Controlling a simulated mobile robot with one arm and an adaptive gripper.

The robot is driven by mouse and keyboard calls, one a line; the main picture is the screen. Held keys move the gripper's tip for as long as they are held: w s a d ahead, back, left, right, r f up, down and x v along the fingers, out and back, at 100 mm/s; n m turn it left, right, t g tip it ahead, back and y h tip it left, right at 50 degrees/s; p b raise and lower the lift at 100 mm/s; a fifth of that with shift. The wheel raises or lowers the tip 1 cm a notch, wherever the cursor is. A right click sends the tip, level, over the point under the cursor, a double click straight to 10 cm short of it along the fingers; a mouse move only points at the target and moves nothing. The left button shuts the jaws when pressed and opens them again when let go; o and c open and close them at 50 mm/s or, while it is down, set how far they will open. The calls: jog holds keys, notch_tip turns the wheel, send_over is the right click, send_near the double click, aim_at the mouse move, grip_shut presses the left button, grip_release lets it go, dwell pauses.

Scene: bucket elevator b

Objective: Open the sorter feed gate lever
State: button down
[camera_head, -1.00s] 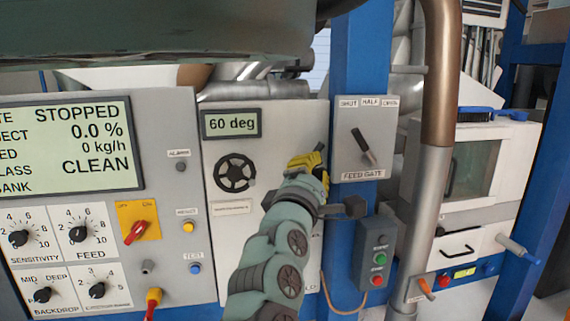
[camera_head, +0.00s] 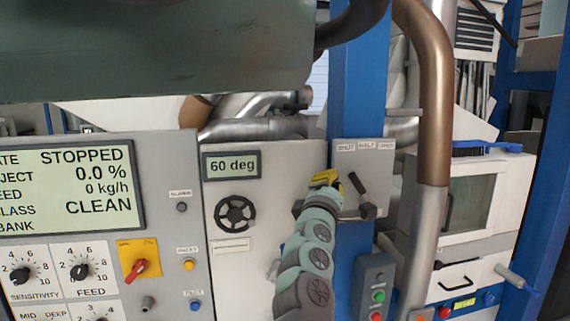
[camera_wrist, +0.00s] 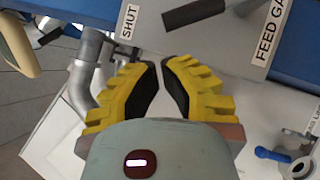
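The feed gate panel (camera_head: 343,157) is a grey plate on the blue post with SHUT, HALF and OPEN labels along its top. Its dark lever (camera_head: 356,183) slants up and left from its pivot, toward SHUT. In the wrist view the lever (camera_wrist: 193,13) lies at the top edge, near the SHUT label (camera_wrist: 130,21). My gripper (camera_head: 325,178) has yellow fingers and is just left of the panel. In the wrist view my gripper (camera_wrist: 158,64) shows a narrow gap between its fingertips, with nothing between them. The lever is beyond the tips and apart from them in that view.
A green and red button box (camera_head: 375,275) hangs below the panel. A brown and grey pipe (camera_head: 435,100) runs down at right. A handwheel (camera_head: 235,214) and a 60 deg display (camera_head: 231,165) are at left. A dark green body (camera_head: 150,65) overhangs the top.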

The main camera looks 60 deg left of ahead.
jog(key=shift+w+d+r+p, duration=0.1)
jog(key=shift+w+r+p, duration=0.15)
jog(key=shift+w, duration=0.25)
jog(key=shift+w+d+r+p, duration=0.1)
jog(key=shift+w+r+p, duration=0.1)
jog(key=shift+w, duration=0.25)
jog(key=shift+r, duration=0.1)
jog(key=shift+w+d+r+m+h+p, duration=0.1)
jog(key=shift+w+r+m+h+p, duration=0.2)
jog(key=shift+p, duration=0.45)
